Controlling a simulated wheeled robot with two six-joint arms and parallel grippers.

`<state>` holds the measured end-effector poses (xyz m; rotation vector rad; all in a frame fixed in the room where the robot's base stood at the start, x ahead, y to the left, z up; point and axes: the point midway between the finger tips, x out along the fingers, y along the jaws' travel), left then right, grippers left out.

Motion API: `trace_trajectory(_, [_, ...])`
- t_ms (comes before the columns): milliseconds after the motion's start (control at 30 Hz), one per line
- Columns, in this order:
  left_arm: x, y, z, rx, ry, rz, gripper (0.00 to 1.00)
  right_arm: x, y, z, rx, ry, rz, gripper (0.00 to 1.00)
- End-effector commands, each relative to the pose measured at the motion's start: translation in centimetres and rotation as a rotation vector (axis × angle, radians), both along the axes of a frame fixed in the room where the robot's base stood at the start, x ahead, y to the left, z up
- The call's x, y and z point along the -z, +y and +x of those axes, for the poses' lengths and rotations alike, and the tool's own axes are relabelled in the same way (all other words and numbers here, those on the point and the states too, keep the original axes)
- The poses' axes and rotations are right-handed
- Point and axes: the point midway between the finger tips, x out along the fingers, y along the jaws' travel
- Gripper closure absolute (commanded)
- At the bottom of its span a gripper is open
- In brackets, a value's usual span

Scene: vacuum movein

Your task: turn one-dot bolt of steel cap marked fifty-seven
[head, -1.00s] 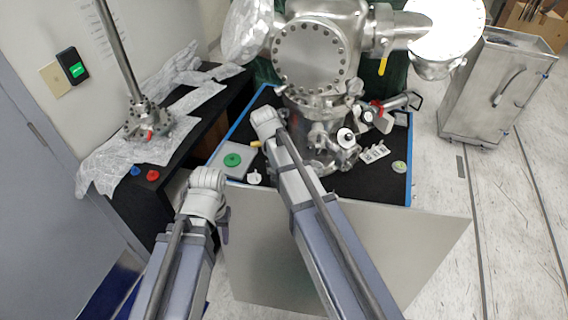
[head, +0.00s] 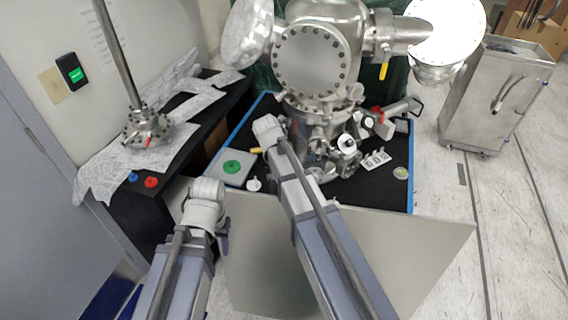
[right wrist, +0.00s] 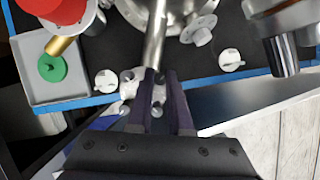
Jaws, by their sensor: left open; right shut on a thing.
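No mark fifty-seven and no one-dot bolt can be made out. A pale metal cap (right wrist: 106,80) with dark marks lies on the black table in the right wrist view, left of my right gripper, and another marked cap (right wrist: 231,60) lies to its right. My right gripper (right wrist: 159,76) is shut on a small silver part (right wrist: 158,93), mostly hidden between the fingers, by the lower end of a steel tube (right wrist: 157,40). In the head view the right gripper is hidden behind its arm. My left gripper (head: 224,238) is open, low at the table's front left, partly hidden by its wrist.
The steel chamber (head: 311,62) with its bolted round flange stands at the back of the black table (head: 385,190). A grey tray with a green disc (head: 232,167) lies at left. A slotted bracket (head: 376,160) lies at right. A side bench holds a flanged rod (head: 147,127).

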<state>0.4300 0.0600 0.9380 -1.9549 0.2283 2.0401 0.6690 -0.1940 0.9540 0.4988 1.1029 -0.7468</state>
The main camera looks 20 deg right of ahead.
Motion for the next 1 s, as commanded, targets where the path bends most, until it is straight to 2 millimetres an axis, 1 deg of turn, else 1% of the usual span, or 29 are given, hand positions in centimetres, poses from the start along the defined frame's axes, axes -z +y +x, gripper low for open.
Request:
trace_trajectory(367, [0.00, 0.00, 0.00, 0.000, 0.000, 0.000, 0.52, 0.01, 0.03, 0.00, 0.004, 0.001, 0.000, 1.00])
trace_trajectory(533, [0.01, 0.00, 0.00, 0.000, 0.000, 0.000, 0.52, 0.02, 0.08, 0.09, 0.043, 0.002, 0.001, 1.00])
trace_trajectory(767, [0.01, 0.00, 0.00, 0.000, 0.000, 0.000, 0.52, 0.02, 0.13, 0.29, 0.194, 0.002, 0.001, 1.00])
trace_trajectory(1000, [0.01, 0.00, 0.00, 0.000, 0.000, 0.000, 0.52, 0.02, 0.16, 0.43, 0.420, 0.002, 0.001, 1.00])
